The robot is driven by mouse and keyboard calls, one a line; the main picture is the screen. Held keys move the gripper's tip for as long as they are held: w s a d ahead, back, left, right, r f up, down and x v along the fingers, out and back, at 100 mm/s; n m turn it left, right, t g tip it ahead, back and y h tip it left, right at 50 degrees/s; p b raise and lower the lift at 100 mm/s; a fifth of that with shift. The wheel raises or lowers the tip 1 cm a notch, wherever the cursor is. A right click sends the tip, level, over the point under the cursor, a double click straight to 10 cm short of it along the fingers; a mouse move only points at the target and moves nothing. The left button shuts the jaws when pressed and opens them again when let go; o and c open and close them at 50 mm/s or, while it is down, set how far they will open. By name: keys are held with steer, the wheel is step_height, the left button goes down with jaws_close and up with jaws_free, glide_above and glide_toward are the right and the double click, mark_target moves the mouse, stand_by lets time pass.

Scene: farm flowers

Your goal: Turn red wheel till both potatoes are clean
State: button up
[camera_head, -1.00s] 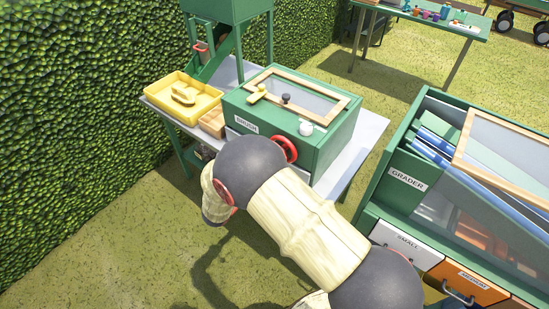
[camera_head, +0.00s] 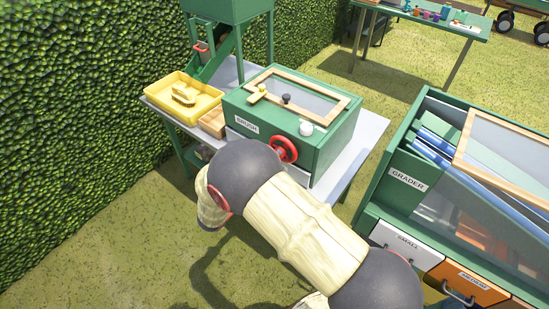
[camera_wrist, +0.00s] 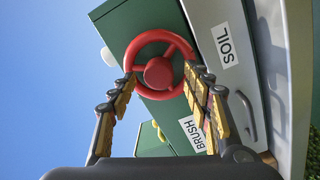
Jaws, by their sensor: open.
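The red wheel (camera_head: 284,149) is on the front of the green box labelled BRUSH (camera_head: 335,137). In the wrist view the red wheel (camera_wrist: 158,73) shows its round rim, spokes and hub. My gripper (camera_wrist: 158,76) is open, its two fingers apart at opposite sides of the wheel's rim. I cannot tell whether they touch it. In the head view my arm hides the gripper. I cannot make out any potatoes; the box's wood-framed window (camera_head: 318,96) shows only grey.
A yellow tray (camera_head: 160,107) with a yellow object stands left of the box, beside a small wooden box (camera_head: 213,122). The wrist view shows a SOIL drawer (camera_wrist: 222,50). A green grader (camera_head: 388,192) stands at the right, a hedge (camera_head: 70,120) at the left.

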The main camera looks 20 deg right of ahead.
steer(key=v, duration=1)
stand_by(1.0)
